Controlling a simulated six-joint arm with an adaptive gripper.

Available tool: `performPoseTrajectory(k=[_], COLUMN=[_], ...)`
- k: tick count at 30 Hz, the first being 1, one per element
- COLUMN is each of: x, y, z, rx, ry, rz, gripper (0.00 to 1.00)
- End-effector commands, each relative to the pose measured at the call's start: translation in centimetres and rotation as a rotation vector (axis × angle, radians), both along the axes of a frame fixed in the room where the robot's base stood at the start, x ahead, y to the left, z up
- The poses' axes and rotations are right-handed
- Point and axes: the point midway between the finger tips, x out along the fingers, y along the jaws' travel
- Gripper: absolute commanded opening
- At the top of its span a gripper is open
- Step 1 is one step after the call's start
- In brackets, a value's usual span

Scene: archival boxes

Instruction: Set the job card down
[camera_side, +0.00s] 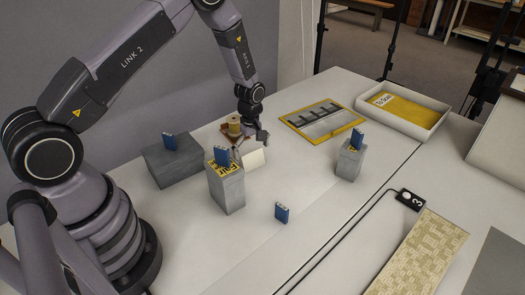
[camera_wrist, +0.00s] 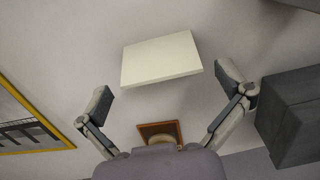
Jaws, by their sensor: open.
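A cream-white card (camera_side: 254,158), which looks like the job card, is just below my gripper in the side view. In the wrist view the card (camera_wrist: 160,60) shows as a pale slab beyond and between the fingertips. My gripper (camera_side: 262,139) is open, and in the wrist view its fingers (camera_wrist: 165,88) are spread wide with a visible gap to the card on both sides. I cannot tell whether the card lies flat on the table; the tall grey block partly hides it in the side view.
A brown wooden piece with a spool (camera_side: 234,126) stands just behind my gripper. A tall grey block (camera_side: 228,190) and a wide grey block (camera_side: 170,165), each bearing a blue item, stand nearby. A yellow-framed picture (camera_side: 322,120) lies to the right.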

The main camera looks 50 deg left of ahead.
Motion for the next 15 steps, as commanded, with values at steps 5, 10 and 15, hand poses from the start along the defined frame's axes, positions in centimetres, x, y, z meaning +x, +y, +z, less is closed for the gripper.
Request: performPoseTrajectory(k=[5, 10, 15], x=[-0.1, 0.0, 0.0], y=[0.0, 0.0, 0.0], z=[-2.5, -3.0, -3.0], rx=[-0.001, -0.001, -0.001], ry=[0.002, 0.0, 0.0], rz=[0.0, 0.0, 0.0], gripper=[1.0, 1.0, 0.95])
